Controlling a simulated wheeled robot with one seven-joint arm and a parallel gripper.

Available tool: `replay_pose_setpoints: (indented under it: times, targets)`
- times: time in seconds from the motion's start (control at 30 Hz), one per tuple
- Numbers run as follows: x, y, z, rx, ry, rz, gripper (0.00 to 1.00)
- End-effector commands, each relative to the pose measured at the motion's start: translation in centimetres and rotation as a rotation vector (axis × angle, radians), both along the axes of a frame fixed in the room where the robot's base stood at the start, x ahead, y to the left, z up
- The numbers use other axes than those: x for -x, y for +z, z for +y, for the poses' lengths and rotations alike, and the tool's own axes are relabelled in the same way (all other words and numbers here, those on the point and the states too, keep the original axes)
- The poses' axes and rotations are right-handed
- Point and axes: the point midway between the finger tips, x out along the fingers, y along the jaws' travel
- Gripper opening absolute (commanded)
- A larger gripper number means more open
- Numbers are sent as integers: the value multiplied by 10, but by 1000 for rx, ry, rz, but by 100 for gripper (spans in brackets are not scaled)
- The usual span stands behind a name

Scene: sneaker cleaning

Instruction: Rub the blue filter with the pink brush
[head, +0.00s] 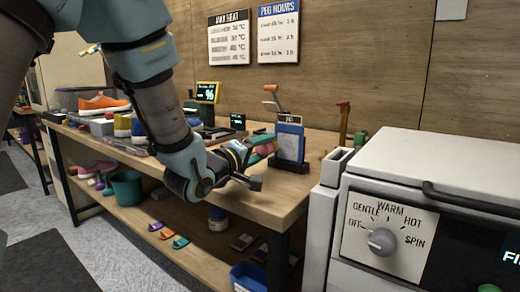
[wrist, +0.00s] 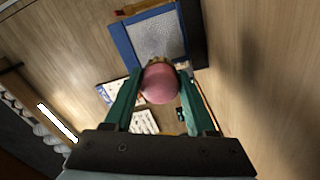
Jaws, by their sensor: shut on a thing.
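The blue filter (head: 290,139) stands upright in a dark stand (head: 289,165) on the wooden bench. In the wrist view, the filter (wrist: 157,37) shows a blue frame around a pale grey mesh. My gripper (head: 258,147) is just left of the filter. In the wrist view, the green fingers of my gripper (wrist: 160,80) are shut on the rounded pink brush (wrist: 160,84). Tan bristles show at the brush's far side, at the filter's lower edge; I cannot tell if they touch. In the head view, the pink brush (head: 265,149) is partly hidden by the fingers.
A white machine with a dial (head: 383,241) stands close on the right. An orange sneaker (head: 104,104) and several other items lie on the bench's left. Behind the filter is a tool with an orange handle (head: 271,88). Wall signs hang above.

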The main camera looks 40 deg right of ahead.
Motion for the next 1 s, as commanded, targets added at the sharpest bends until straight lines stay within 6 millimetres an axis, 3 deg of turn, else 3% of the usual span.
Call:
replay_pose_setpoints:
  times: [1.0]
  targets:
    - [-3,0,-9,-1,1,-1,12]
